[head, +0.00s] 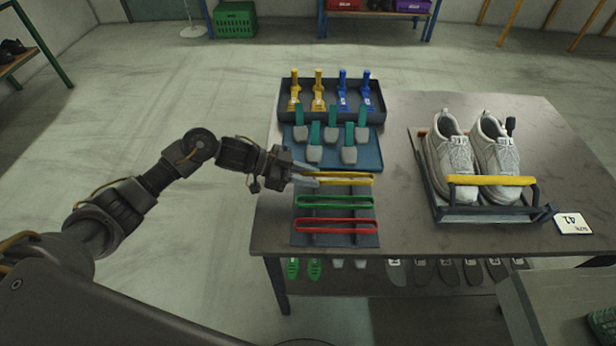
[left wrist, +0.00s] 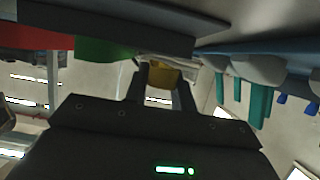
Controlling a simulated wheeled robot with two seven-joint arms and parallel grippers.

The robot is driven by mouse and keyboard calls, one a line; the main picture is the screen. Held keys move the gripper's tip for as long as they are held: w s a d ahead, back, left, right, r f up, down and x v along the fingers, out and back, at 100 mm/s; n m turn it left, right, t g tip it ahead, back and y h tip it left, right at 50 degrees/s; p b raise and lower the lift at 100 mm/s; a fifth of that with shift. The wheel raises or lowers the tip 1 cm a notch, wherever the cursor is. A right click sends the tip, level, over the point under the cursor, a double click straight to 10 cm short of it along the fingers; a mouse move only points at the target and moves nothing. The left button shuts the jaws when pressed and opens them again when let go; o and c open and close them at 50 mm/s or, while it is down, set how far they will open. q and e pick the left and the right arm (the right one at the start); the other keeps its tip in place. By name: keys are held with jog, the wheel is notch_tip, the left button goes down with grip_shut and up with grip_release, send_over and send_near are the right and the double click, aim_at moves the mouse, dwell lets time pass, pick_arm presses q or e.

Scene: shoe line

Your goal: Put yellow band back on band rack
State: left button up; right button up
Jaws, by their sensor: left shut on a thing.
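The yellow band (head: 345,179) is a long thin loop at the back row of the dark band rack (head: 308,239). My left gripper (head: 311,180) is at the band's left end and is shut on it; the left wrist view shows the yellow band (left wrist: 165,75) between the two fingers (left wrist: 163,90). Whether the band rests on the rack or is held just above it, I cannot tell. A green band (head: 335,202) and a red band (head: 335,226) lie in front of it on the rack. My right gripper is not in view.
Behind the rack is a blue tray (head: 372,162) with several teal and grey pieces, then a dark bin (head: 329,87) with yellow and blue tools. At right, white shoes (head: 497,150) sit in a tray (head: 468,214) under a yellow bar. A label card (head: 573,223) lies beside it.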

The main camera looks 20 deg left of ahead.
pick_arm(q)
jog(key=shift+f, duration=0.45)
